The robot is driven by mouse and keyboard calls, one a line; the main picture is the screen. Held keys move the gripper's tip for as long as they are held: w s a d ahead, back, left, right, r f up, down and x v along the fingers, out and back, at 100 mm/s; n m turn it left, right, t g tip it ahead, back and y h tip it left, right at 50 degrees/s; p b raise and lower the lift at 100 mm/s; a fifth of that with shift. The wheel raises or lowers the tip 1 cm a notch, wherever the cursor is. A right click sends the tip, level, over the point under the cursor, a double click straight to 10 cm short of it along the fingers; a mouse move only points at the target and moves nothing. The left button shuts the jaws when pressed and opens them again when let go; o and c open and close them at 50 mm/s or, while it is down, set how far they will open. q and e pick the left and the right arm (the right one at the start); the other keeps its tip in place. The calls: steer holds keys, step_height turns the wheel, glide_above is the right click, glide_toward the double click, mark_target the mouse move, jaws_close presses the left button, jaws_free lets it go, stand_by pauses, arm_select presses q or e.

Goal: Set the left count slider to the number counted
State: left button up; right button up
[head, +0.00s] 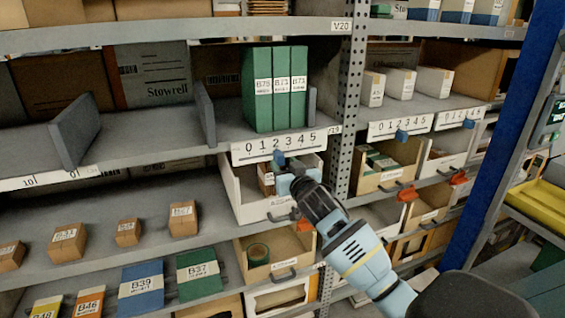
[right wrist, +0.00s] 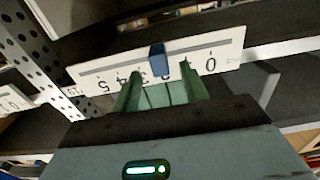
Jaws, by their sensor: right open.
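The left count slider is a blue knob (head: 279,157) on a white scale strip (head: 312,140) numbered 0 to 5, on the shelf edge below three green binders (head: 274,95). The knob sits at about the 2. My right gripper (head: 286,178) is open, just below and in front of the strip, apart from the knob as far as I can tell. My left gripper is not in view.
A second strip (head: 385,127) with its own blue slider (head: 402,135) is right of the perforated post (head: 347,105), below white boxes (head: 398,82). An open white bin (head: 243,190) is beneath the left strip. Grey dividers (head: 74,130) stand on the left shelf.

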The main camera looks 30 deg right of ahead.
steer(key=shift+v, duration=2.4)
steer(key=s+a+f+n+g+y, duration=0.15)
steer(key=s+a+f, duration=0.3)
steer(key=f, duration=0.45)
steer(key=s+a+f+n+g+y, duration=0.1)
steer(key=s+a+f+g, duration=0.15)
steer(key=s+f, duration=0.5)
steer(key=s+a+f+n+g+y, duration=0.15)
steer(key=s+a+f, duration=0.25)
steer(key=f, duration=0.6)
steer(key=s+a+f+g, duration=0.1)
steer(key=s+a+f, duration=0.2)
steer(key=s, duration=0.4)
steer(key=s+a+f+g+y, duration=0.1)
steer(key=s+a+f, duration=0.2)
steer(key=s+f, duration=0.2)
steer(key=s+a+f+g+y, duration=0.1)
steer(key=s+a+f, duration=0.2)
steer(key=s, duration=0.8)
steer(key=shift+s+a+f+n, duration=0.15)
steer(key=shift+f+n, duration=0.25)
steer(key=shift+f, duration=0.05)
